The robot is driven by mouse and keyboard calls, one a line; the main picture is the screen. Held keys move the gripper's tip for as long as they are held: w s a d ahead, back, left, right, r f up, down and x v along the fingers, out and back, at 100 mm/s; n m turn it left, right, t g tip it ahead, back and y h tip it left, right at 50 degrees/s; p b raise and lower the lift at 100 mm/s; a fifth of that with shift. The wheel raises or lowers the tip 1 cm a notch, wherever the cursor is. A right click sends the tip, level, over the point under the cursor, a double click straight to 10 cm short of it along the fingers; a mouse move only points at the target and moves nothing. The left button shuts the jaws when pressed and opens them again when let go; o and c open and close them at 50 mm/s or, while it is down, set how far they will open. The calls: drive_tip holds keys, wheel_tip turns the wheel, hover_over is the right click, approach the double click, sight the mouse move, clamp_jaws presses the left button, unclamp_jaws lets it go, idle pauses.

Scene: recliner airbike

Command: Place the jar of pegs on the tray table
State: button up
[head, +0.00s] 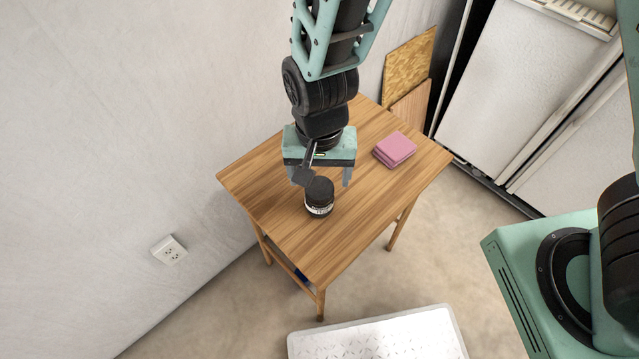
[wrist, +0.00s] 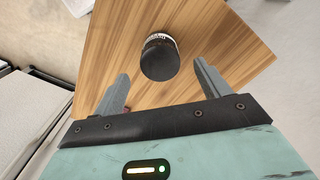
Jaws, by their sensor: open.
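A small dark jar with a black lid and a white label band (head: 319,198) stands upright on the wooden tray table (head: 285,222). Its contents cannot be seen. My gripper (head: 320,178) is open above the table, just behind and above the jar. In the wrist view the jar (wrist: 160,58) shows beyond and between the two spread fingers (wrist: 160,88), on the wood top of the tray table (wrist: 225,45). The fingers do not visibly hold the jar.
A stack of pink cloths or pads (head: 395,149) lies on the table's right part. A wall with an outlet (head: 169,250) is at the left. A white textured mat or cushion (head: 378,338) is in front. Boards (head: 409,68) lean behind the table. The table's front part is clear.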

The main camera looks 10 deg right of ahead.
sight(320, 189)
drive_tip(key=shift+r, duration=1.95)
drive_tip(key=s+d+r+n, duration=0.8)
drive_tip(key=s+r, duration=0.3)
drive_tip(key=r, duration=0.2)
drive_tip(key=shift+d+r+n+y, duration=0.2)
drive_tip(key=shift+n+y, duration=0.1)
drive_tip(key=shift+n, duration=0.6)
